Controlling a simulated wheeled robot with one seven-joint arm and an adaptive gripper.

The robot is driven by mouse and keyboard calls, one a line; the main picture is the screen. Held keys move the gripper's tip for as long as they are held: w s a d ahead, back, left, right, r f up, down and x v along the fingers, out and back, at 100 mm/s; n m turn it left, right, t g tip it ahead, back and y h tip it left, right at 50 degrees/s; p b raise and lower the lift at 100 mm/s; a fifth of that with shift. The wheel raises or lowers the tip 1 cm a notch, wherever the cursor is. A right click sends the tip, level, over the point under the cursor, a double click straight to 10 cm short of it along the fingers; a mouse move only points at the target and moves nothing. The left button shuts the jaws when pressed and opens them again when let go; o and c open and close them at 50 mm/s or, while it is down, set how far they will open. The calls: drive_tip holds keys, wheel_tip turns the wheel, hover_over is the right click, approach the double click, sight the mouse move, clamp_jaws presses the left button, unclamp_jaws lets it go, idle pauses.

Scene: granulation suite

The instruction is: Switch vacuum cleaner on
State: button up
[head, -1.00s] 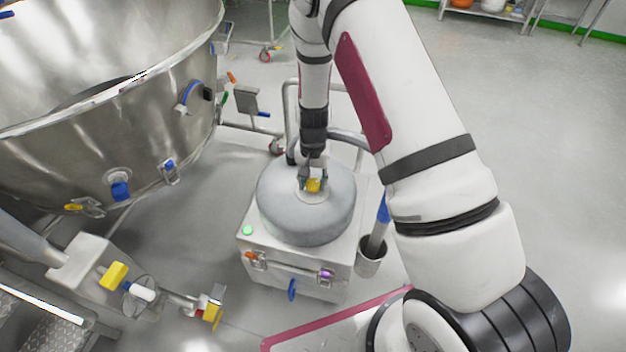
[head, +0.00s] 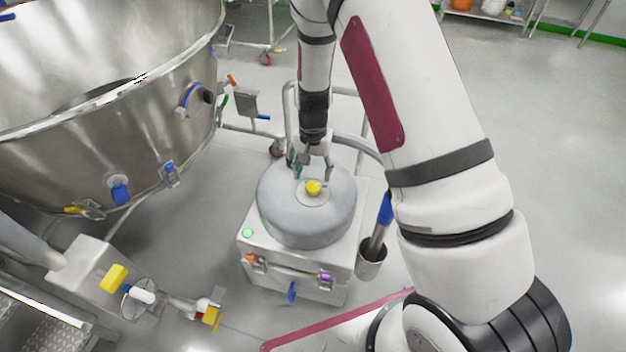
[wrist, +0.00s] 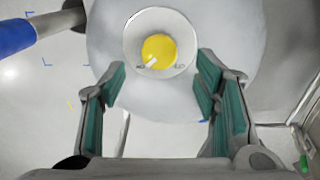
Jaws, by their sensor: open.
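The vacuum cleaner is a pale box (head: 300,280) with a rounded grey lid (head: 285,215). A round yellow knob (head: 313,187) sits on a pale disc in the middle of the lid. In the wrist view the knob (wrist: 160,50) carries a white mark towards its lower left. My gripper (head: 313,171) is open and empty, just above and behind the knob in the head view. In the wrist view the fingers (wrist: 163,80) are spread wide, apart from the knob. A small green light (head: 248,233) shows on the box's left front corner.
A large steel vessel (head: 90,130) stands on the left. A holder (head: 371,263) with a blue-handled tool is on the cleaner's right side. A metal tube frame and hose (head: 360,143) are behind it. Open floor (head: 560,180) lies to the right.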

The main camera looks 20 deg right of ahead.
wheel_tip(320, 180, up, 7)
idle(0.3)
idle(0.4)
wheel_tip(320, 180, up, 10)
drive_tip(key=n+p, duration=0.1)
drive_tip(key=p, duration=0.1)
hover_over(313, 186)
drive_tip(key=s, duration=0.3)
drive_tip(key=s+a+r+n+t+y+p, duration=0.1)
drive_tip(key=s+r, duration=0.3)
drive_tip(key=r, duration=0.3)
drive_tip(key=s+r+n+t+p, duration=0.1)
drive_tip(key=s+r, duration=0.4)
drive_tip(key=r, duration=0.1)
drive_tip(key=s+r+n+t+p, duration=0.1)
drive_tip(key=s+r+n, duration=0.1)
drive_tip(key=s+r, duration=0.4)
drive_tip(key=s+d+r+n+t+h+p, duration=0.1)
drive_tip(key=s+r, duration=0.4)
drive_tip(key=s, duration=0.9)
drive_tip(key=shift+s+d+r+n+p, duration=0.2)
drive_tip(key=shift+r+n+p, duration=0.25)
drive_tip(key=shift+p, duration=0.3)
